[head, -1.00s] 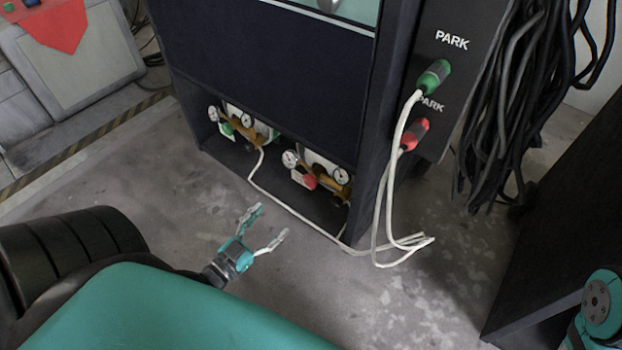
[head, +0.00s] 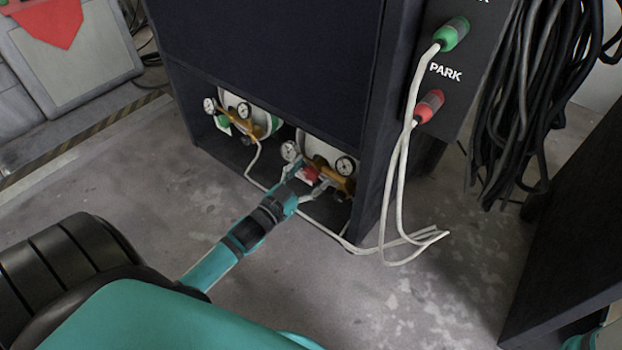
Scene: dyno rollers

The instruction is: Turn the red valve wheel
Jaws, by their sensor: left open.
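The red valve wheel (head: 310,174) sits low in the right bay of the dark cabinet, on a brass regulator (head: 337,181) with two round gauges, in front of a pale cylinder. My left gripper (head: 308,178) reaches in from the left with its fingers spread around the red wheel, one on each side. It is open, and I cannot tell whether the fingers touch the wheel. The gripper partly hides the wheel. My right gripper is not in view.
A green valve wheel (head: 223,123) with its own gauges is in the left bay. A white hose (head: 258,186) runs along the cabinet's lower front. Open floor lies in front.

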